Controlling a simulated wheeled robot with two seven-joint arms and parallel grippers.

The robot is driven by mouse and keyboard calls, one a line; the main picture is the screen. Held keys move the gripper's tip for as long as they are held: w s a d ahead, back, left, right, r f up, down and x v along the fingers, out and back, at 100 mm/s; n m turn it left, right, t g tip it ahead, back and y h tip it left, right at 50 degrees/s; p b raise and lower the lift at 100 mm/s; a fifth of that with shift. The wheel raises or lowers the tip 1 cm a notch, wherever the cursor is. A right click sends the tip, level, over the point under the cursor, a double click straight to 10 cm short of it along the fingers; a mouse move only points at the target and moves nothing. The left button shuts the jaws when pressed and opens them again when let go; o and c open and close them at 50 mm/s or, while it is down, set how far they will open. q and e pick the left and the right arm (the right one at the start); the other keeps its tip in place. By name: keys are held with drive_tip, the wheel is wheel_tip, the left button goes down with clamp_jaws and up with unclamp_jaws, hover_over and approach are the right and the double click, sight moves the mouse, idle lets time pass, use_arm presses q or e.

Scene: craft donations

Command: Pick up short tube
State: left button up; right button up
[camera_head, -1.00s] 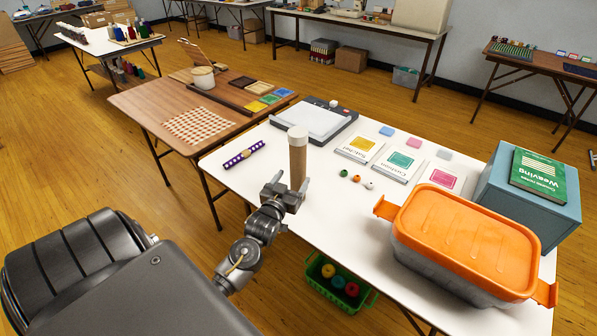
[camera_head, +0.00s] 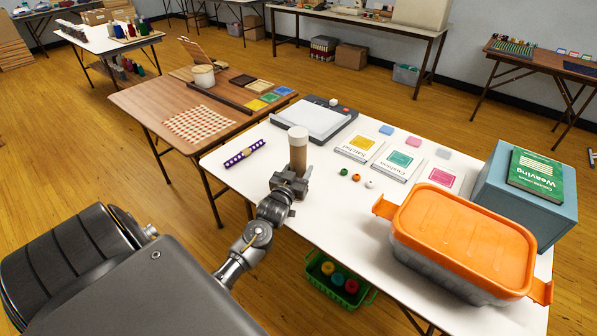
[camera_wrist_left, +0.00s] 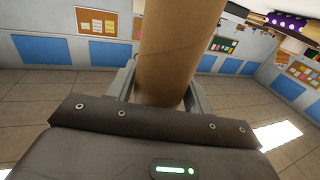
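The short tube (camera_head: 298,153) is a brown cardboard cylinder with a pale top, standing upright on the near edge of the white table (camera_head: 238,187). My left gripper (camera_head: 293,180) is low at the tube, with a finger on each side. In the left wrist view the tube (camera_wrist_left: 172,55) fills the space between the fingers, which appear to press on its sides. The tube's base is hidden by the gripper in the head view. My right gripper is not in view.
A purple dotted band (camera_head: 244,153) lies left of the tube, and a grey-edged board (camera_head: 315,120) behind it. Small beads (camera_head: 356,177) and booklets (camera_head: 399,161) are to the right. An orange-lidded bin (camera_head: 463,240) and a blue box (camera_head: 525,195) stand farther right.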

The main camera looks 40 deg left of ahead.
use_arm(q)
drive_tip(key=c, duration=0.6)
drive_tip(key=shift+r, duration=0.1)
